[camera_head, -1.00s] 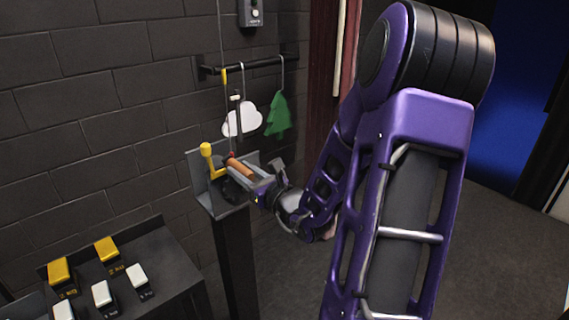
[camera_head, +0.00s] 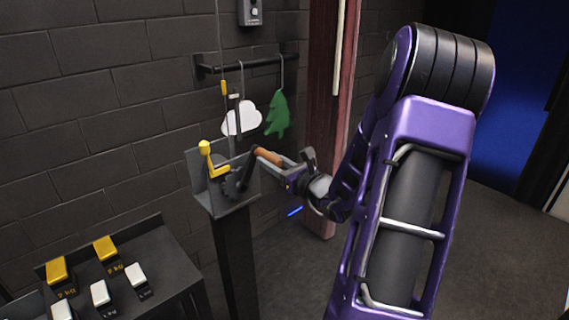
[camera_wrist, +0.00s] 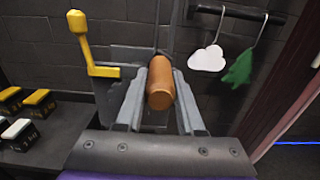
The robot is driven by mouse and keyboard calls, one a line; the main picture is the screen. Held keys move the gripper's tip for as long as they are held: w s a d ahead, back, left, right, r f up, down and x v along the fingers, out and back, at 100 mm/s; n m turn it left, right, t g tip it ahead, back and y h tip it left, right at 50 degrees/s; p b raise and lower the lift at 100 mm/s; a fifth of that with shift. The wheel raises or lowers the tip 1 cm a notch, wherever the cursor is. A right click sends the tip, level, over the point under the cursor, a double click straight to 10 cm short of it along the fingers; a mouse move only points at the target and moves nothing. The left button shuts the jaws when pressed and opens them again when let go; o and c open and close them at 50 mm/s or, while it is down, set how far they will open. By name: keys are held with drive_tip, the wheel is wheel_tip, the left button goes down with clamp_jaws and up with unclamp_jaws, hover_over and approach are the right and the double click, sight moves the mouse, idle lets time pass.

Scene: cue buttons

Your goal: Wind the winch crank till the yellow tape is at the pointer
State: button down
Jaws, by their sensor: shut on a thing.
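The winch (camera_head: 228,192) sits on a dark post by the wall. Its crank has a dark arm and a brown wooden handle (camera_head: 268,155), which points to the right. My gripper (camera_wrist: 158,98) is shut on this handle, one finger on each side. It also shows in the head view (camera_head: 277,165). A thin rope rises from the winch, with the yellow tape (camera_head: 224,87) on it. A dark upright piece with a pale tip (camera_head: 236,97) stands right beside the rope and may be the pointer. The tape appears slightly above that tip.
A yellow-knobbed lever (camera_head: 205,149) stands up at the winch's left side. A white cloud (camera_head: 241,119) and a green tree (camera_head: 277,114) hang from a wall rail behind. Floor at right is clear.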

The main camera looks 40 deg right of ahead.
drive_tip(key=shift+d+f, duration=0.55)
drive_tip(key=shift+d, duration=0.2)
drive_tip(key=d+f+b, duration=0.1)
drive_tip(key=d+f, duration=0.1)
drive_tip(key=d+f+b, duration=0.1)
drive_tip(key=shift+w+d+f+b, duration=0.15)
drive_tip(key=shift+w+f+b, duration=0.15)
drive_tip(key=shift+b, duration=0.05)
drive_tip(key=shift+c, duration=2)
unclamp_jaws()
drive_tip(key=shift+w, duration=0.1)
